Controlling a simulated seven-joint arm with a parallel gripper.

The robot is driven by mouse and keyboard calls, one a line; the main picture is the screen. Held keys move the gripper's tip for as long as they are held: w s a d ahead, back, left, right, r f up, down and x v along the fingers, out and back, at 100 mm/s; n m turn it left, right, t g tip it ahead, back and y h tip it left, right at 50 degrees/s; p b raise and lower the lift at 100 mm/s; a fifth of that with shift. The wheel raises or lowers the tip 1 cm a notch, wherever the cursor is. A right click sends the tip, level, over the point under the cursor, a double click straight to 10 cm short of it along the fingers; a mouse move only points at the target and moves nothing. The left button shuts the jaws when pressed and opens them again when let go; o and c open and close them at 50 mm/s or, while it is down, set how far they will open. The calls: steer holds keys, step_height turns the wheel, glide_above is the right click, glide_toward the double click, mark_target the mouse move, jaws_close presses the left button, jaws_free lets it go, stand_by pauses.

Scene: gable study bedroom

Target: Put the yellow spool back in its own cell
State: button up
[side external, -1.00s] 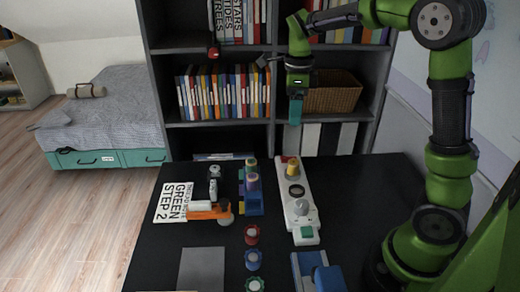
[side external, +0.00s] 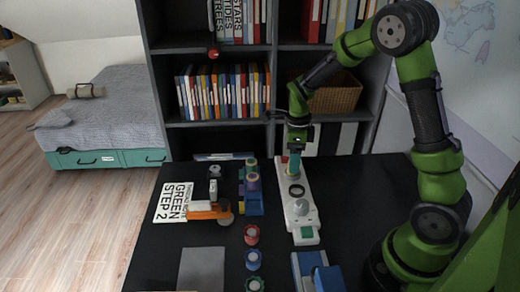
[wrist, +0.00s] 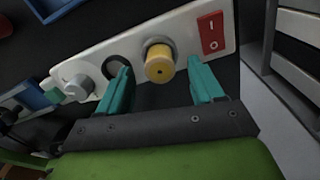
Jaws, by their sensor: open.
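The yellow spool (wrist: 159,69) stands in a grey collar on a long white panel (wrist: 205,14) in the wrist view. In the side external view the panel (side external: 306,218) lies lengthwise on the dark table, and my gripper mostly hides the spool. My gripper (side external: 294,167) points down over the panel's far end. In the wrist view my gripper's (wrist: 160,68) teal fingers are open, one on each side of the spool's image. I cannot tell whether they touch it. A dark round ring (wrist: 117,68), perhaps an empty cell, is beside the spool on the panel.
A grey knob (side external: 301,207) and a red switch (wrist: 211,33) are on the panel. A blue stand (side external: 254,206) with coloured spools stands to its left. Several loose spools (side external: 252,235) and a blue block (side external: 328,279) are nearer. A shelf (side external: 215,132) stands behind.

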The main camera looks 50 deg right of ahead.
steer(key=shift+f, duration=0.8)
steer(key=c, duration=1.1)
steer(key=shift+r, duration=0.2)
